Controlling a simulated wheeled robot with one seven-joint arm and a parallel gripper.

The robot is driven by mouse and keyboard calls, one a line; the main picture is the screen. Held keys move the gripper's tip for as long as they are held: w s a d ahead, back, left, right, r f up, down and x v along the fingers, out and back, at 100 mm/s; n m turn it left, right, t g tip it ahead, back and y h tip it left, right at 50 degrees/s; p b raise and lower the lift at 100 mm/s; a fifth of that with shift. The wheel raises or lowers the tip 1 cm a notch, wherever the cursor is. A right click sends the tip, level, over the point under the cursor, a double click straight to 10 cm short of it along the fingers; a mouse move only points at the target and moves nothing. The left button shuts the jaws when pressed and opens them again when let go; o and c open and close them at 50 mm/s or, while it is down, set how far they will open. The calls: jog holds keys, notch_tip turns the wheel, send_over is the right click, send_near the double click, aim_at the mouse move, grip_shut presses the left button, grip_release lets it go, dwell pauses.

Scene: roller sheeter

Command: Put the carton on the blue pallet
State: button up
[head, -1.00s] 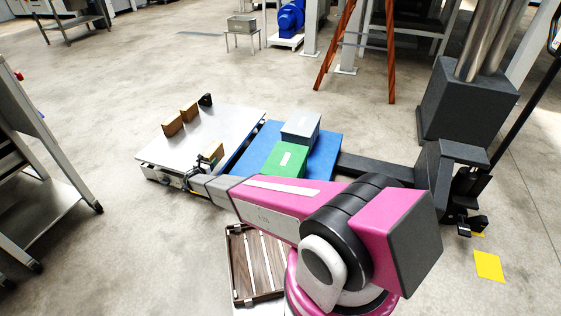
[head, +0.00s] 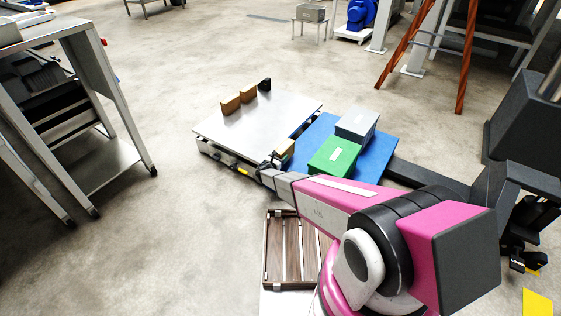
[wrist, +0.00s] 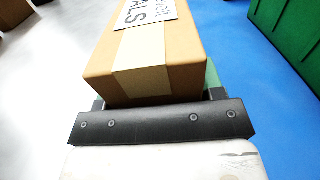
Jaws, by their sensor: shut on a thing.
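My gripper (wrist: 155,108) is shut on a brown carton (wrist: 150,60) with a pale tape strip and a printed white label. In the head view the held carton (head: 286,148) shows small at the end of my arm, by the right front side of the silver platform. My gripper (head: 270,162) is partly hidden there by my wrist. The blue pallet (head: 376,160) lies just to the right of it and also shows in the wrist view (wrist: 280,125). I cannot tell how high the carton hangs.
A green box (head: 334,155) and a grey box (head: 357,123) stand on the blue pallet. The silver platform (head: 270,125) carries two brown cartons (head: 240,99) and a black block (head: 265,84) at its far left. A slatted wooden crate (head: 283,255) lies in front.

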jog(key=shift+f, duration=1.45)
jog(key=shift+f, duration=0.1)
jog(key=o, duration=1.2)
jog(key=shift+f, duration=0.1)
jog(key=shift+r, duration=0.2)
